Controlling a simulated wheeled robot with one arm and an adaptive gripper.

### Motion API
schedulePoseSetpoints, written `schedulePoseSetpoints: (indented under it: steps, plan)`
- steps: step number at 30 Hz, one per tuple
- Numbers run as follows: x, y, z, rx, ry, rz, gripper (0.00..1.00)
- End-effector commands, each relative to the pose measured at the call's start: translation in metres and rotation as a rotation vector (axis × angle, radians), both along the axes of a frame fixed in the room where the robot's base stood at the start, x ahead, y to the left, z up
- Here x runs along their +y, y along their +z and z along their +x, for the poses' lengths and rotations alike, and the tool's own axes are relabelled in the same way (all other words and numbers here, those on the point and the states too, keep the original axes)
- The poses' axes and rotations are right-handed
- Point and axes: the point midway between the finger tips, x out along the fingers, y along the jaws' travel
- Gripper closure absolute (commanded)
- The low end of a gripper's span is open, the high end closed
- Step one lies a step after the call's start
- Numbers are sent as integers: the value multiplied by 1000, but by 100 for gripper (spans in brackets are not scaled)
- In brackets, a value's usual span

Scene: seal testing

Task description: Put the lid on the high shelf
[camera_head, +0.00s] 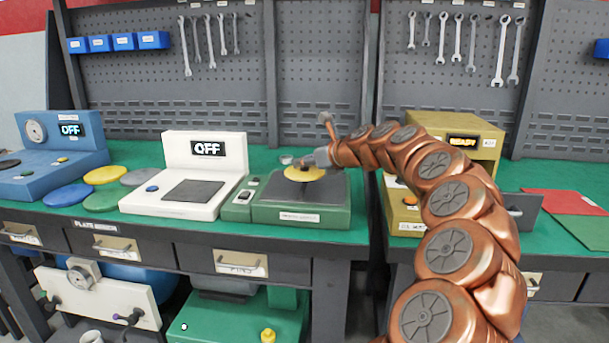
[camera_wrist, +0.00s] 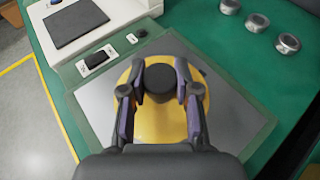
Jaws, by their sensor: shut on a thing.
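The lid (camera_head: 305,175) is a yellow disc with a dark round knob. It is at the top of the green device (camera_head: 299,215) on the bench, and I cannot tell whether it touches the plate there. My gripper (camera_wrist: 168,84) is shut on the lid's knob from above. In the wrist view the yellow lid (camera_wrist: 160,125) shows between and around the fingers, over a grey square plate. The fingers hide part of the knob. I cannot tell which surface is the high shelf.
A white device (camera_head: 190,185) reading OFF stands left of the green one. A yellow device (camera_head: 455,140) reading READY stands right, partly behind my arm. Coloured discs (camera_head: 105,175) lie at the left. Several metal pucks (camera_wrist: 288,44) are behind. Wrenches hang on the pegboard (camera_head: 320,60).

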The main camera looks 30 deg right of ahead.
Motion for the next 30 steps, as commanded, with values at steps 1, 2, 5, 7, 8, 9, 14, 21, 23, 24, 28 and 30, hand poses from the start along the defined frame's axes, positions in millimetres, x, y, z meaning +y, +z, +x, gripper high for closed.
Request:
schedulePoseSetpoints:
  steps: [1, 2, 5, 7, 8, 9, 14, 21, 23, 24, 28, 30]
  plan:
    - [0, 0, 2, -1, -1, 0, 100]
    - [0, 0, 3, -1, 0, 0, 100]
    - [0, -2, 4, -2, 0, 0, 100]
    - [0, -7, 4, -2, 1, 1, 100]
    - [0, -11, 4, -2, 1, 2, 100]
    - [0, -16, 4, -2, 0, 3, 100]
    - [-1, -34, 4, -3, -2, 0, 100]
    - [-1, -34, 4, -3, -2, -1, 100]
    - [-1, -34, 4, -2, -2, 0, 100]
    - [-1, -35, 4, -2, -2, 0, 100]
    - [-1, -37, 4, -1, -2, -1, 61]
    - [-1, -37, 4, -1, -1, 0, 54]
